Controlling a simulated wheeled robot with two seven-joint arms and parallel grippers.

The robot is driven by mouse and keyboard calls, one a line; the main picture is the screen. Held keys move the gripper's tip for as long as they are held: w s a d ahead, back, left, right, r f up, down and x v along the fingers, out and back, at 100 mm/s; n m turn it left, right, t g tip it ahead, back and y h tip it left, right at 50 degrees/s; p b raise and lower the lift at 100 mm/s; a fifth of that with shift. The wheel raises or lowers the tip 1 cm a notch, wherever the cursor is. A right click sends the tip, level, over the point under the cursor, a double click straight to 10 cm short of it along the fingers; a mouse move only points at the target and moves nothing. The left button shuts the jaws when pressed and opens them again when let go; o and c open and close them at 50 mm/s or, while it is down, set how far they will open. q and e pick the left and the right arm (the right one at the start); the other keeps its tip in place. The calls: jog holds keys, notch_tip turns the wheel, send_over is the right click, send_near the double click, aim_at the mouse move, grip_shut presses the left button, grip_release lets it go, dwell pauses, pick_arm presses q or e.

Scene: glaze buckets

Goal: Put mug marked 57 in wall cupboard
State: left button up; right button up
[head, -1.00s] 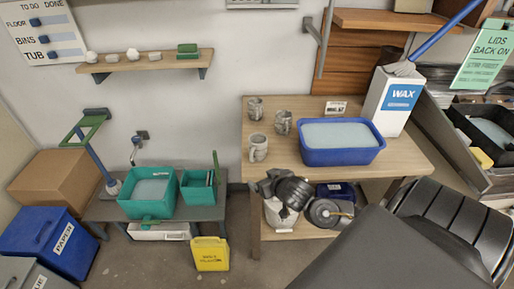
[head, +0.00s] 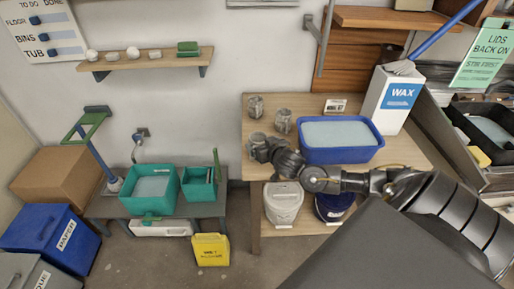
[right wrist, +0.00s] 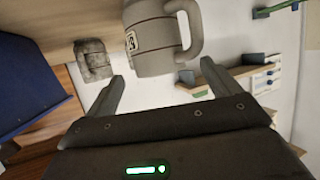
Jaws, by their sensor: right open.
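Three grey mugs stand on the wooden table. One mug (head: 256,105) is at the back left and another mug (head: 282,122) is right of it. The front mug (head: 256,139) is partly hidden by my right gripper (head: 258,150). In the right wrist view the near mug (right wrist: 152,45) is just beyond the open fingers, with its handle to the right. It bears a small dark number that I cannot read surely. A second mug (right wrist: 93,60) shows farther left. My right gripper is empty. My left gripper is out of view. I cannot identify the wall cupboard surely.
A blue tub (head: 340,156) stands right of the mugs, with a white WAX container (head: 398,100) behind it. A small card (head: 335,106) stands at the back. White and blue buckets (head: 284,204) sit on the lower shelf. A wall shelf (head: 135,61) holds small items.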

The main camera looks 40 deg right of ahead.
aim_at(255, 137)
jog(key=shift+w+d+p, duration=0.15)
jog(key=shift+w+p, duration=0.15)
jog(key=shift+p, duration=0.05)
jog(key=p+x, duration=0.1)
jog(key=x, duration=0.2)
jog(key=shift+w+d+f, duration=0.1)
jog(key=shift+w+f, duration=0.05)
jog(key=shift+w, duration=0.05)
jog(key=shift+w+f+p, duration=0.3)
jog(key=shift+w, duration=0.15)
jog(key=shift+d, duration=0.1)
jog(key=c, duration=1.3)
jog(key=shift+r, duration=0.1)
jog(key=shift+c, duration=0.2)
